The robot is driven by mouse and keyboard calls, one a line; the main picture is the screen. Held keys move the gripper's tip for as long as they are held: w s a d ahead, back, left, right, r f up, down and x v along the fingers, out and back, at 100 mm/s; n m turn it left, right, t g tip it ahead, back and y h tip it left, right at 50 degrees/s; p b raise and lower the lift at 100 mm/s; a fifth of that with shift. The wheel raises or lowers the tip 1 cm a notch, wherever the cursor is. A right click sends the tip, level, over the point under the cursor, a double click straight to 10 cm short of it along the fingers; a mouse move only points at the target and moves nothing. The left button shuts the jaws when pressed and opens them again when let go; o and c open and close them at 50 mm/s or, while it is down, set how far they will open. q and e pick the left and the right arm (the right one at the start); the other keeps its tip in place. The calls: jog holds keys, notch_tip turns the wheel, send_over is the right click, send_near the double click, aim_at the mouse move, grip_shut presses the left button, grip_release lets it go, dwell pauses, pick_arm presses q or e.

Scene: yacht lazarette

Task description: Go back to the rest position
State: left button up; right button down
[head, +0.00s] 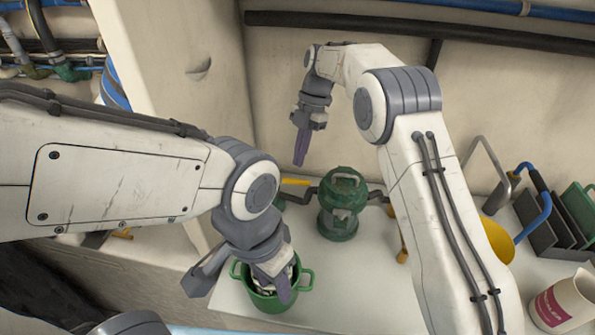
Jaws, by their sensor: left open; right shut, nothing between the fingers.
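My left gripper (276,286) is the lower one. It points down over a green pot (273,304) with two side handles, with its fingertips at or inside the pot's mouth. Its fingers are open; whether they touch anything in the pot is hidden. Some pale and dark contents show inside the pot. My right gripper (299,158) hangs above the back of the white worktop, left of the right arm's bend. Its purple fingers are shut together, point down and hold nothing.
A green lantern-like device (342,204) with dark side arms stands mid-worktop. To the right are a yellow container (497,240), a dark rack (556,235) and a white-and-red cup (566,302). Pipes run along the back wall (330,95). The worktop (375,285) is clear right of the pot.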

jog(key=shift+w+r, duration=0.2)
jog(key=shift+r, duration=0.45)
jog(key=s+a+r+m+t+p, duration=0.1)
jog(key=s+r+m, duration=0.35)
jog(key=s, duration=0.25)
jog(key=s+a+r+m+p, duration=0.1)
jog(key=s+r+m+p, duration=0.1)
jog(key=s+r+m, duration=0.45)
jog(key=s+d+f+m, duration=0.1)
jog(key=s+d+m, duration=0.2)
jog(key=s, duration=0.4)
jog(key=s+d+f+m+t+p, duration=0.1)
jog(key=s+d+m, duration=0.1)
jog(key=s+m, duration=0.2)
jog(key=s+d+f+m+t+h+p, duration=0.1)
jog(key=s+d+m, duration=0.2)
jog(key=s, duration=0.7)
jog(key=shift+d+f, duration=0.3)
jog(key=shift+f, duration=0.05)
